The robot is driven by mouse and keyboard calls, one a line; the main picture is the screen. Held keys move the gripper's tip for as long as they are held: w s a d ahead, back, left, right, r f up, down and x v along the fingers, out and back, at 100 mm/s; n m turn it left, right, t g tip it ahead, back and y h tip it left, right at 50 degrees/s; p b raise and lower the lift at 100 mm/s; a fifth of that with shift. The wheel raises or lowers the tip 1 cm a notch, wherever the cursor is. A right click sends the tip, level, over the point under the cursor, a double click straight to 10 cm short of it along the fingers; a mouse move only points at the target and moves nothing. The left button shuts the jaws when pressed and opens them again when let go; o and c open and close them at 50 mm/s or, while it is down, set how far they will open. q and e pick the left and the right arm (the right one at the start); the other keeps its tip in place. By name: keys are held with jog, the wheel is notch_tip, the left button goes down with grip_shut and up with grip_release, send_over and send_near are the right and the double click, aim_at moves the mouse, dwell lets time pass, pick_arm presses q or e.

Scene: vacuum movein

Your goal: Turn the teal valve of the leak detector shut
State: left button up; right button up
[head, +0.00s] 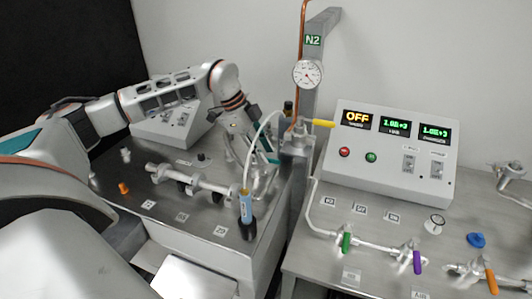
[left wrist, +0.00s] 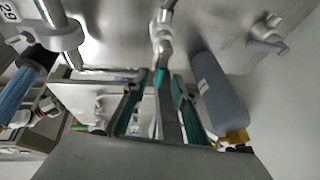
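My left gripper (head: 262,160) reaches down over the right end of the left bench, beside the grey post. In the left wrist view its teal-padded fingers (left wrist: 160,105) are spread apart. A metal valve body (left wrist: 163,42) lies ahead of them, and a teal handle (left wrist: 160,80) runs from it into the gap between the fingers. I cannot tell whether either finger touches the handle. In the head view the handle cannot be told apart from the gripper's teal pads. My right gripper is not in view.
A blue-labelled tube (head: 246,206) stands close to the gripper. A metal manifold (head: 190,180) lies on the left bench. The grey post (head: 296,185) and a yellow handle (head: 322,123) are right of the gripper. Green (head: 346,242), purple (head: 417,261) and orange (head: 491,281) valves line the right bench.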

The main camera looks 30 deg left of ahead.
pick_arm(q)
jog(key=shift+w+d+f, duration=0.2)
jog(key=shift+d+f, duration=0.05)
jog(key=shift+f, duration=0.35)
grip_shut()
jog(key=shift+s, duration=0.1)
